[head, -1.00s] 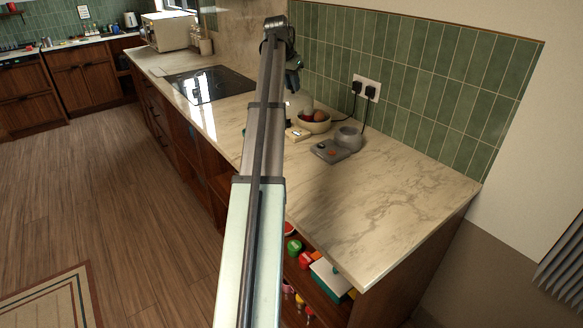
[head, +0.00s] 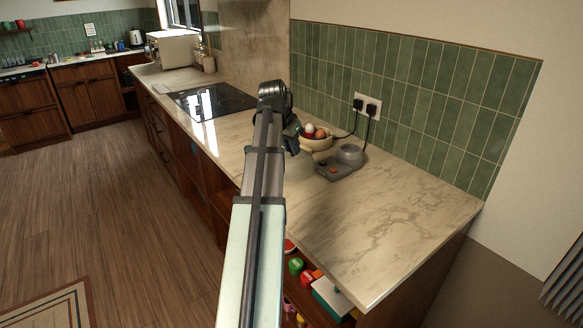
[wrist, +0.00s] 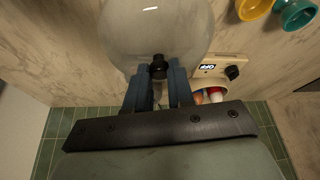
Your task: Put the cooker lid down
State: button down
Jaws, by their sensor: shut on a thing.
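The clear domed cooker lid (wrist: 158,28) fills the top middle of the wrist view, with a black knob (wrist: 159,66). My gripper (wrist: 158,88) is shut on the knob, one blue finger on each side. In the head view the lid (head: 298,169) shows faintly over the counter below my gripper (head: 293,146), partly hidden by my arm. I cannot tell whether its rim touches the counter. The grey cooker base (head: 348,155), with an orange-red button on its front panel, stands uncovered to the lid's right.
A bowl of eggs (head: 316,143) stands just behind the lid. A beige device marked OFF (wrist: 216,69) is beside the lid in the wrist view, near yellow (wrist: 254,8) and teal (wrist: 297,14) items. Sockets and cords are on the tiled wall. The counter's front right (head: 390,220) is clear.

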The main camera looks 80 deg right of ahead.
aim_at(289, 158)
jog(key=shift+f, duration=3.2)
jog(key=shift+f, duration=0.15)
jog(key=c, duration=1)
grip_release()
jog(key=v, duration=1.2)
